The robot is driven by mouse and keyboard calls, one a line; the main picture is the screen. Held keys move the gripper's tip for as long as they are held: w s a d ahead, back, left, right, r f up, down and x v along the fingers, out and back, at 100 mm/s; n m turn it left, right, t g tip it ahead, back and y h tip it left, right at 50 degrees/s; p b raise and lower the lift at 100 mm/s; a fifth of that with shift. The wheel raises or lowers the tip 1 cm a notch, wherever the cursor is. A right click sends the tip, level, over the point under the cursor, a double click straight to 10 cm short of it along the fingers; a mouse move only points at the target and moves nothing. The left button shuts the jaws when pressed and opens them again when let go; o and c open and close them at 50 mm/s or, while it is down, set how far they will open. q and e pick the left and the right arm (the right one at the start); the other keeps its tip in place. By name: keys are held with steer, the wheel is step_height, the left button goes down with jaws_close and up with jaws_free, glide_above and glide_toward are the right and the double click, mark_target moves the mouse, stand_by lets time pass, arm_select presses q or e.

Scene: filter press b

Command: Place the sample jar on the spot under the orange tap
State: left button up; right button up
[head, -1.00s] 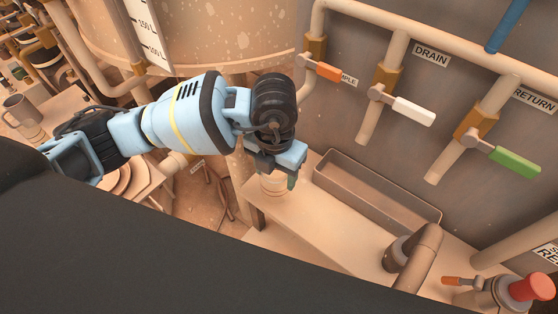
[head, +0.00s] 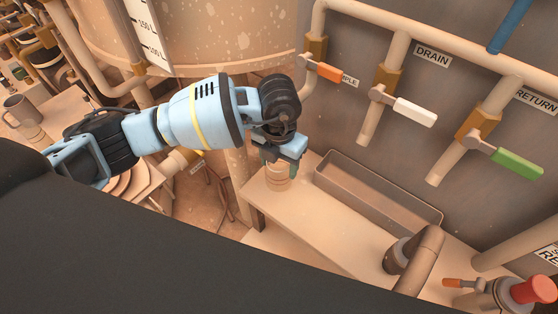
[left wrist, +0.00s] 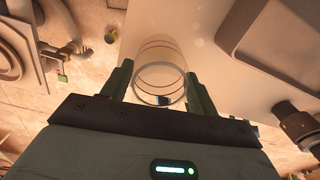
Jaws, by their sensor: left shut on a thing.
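The sample jar (head: 278,181) is a small clear, banded jar at the left end of the bench top. My left gripper (head: 279,169) is shut on it from above. In the left wrist view the jar (left wrist: 161,82) sits between the two green fingers, its round rim facing the camera. I cannot tell whether its base touches the bench. The orange tap handle (head: 329,72) is on the wall pipe, above and right of the jar in the head view. The spot under the tap cannot be made out. My right gripper is not in view.
The bench top (head: 325,228) is clear right of the jar. A long trough (head: 378,192) lies along its back by the wall. White (head: 414,111) and green (head: 515,162) tap handles are further right. A thick bent pipe (head: 419,260) stands at the bench's right.

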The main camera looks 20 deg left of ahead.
arm_select(q)
steer(key=shift+f, duration=0.1)
steer(key=o, duration=1.1)
steer(key=shift+c, duration=0.2)
step_height(320, 180, up, 12)
steer(key=shift+p, duration=0.3)
